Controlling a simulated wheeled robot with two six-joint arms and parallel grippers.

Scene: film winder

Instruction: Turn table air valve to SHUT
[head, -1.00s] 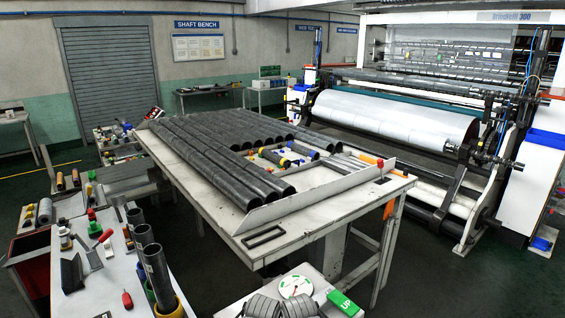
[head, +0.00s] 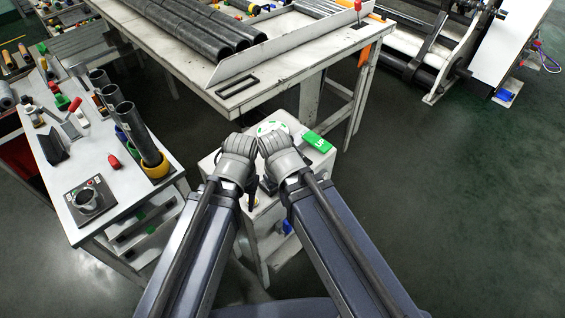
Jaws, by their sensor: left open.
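A white control stand (head: 207,165) is in front of the table in the head view. On its top are a round white dial (head: 268,128) with green marks and a green block marked UP (head: 318,142). A small blue part (head: 287,228) shows low on the stand's front; I cannot tell whether it or the dial is the air valve. My left gripper (head: 252,194) is open over the stand, mostly behind my wrist. My right wrist is beside it; its fingers are hidden or too dark to tell. No SHUT label is readable.
The white work table (head: 290,77) with dark tubes (head: 190,30) stands behind.

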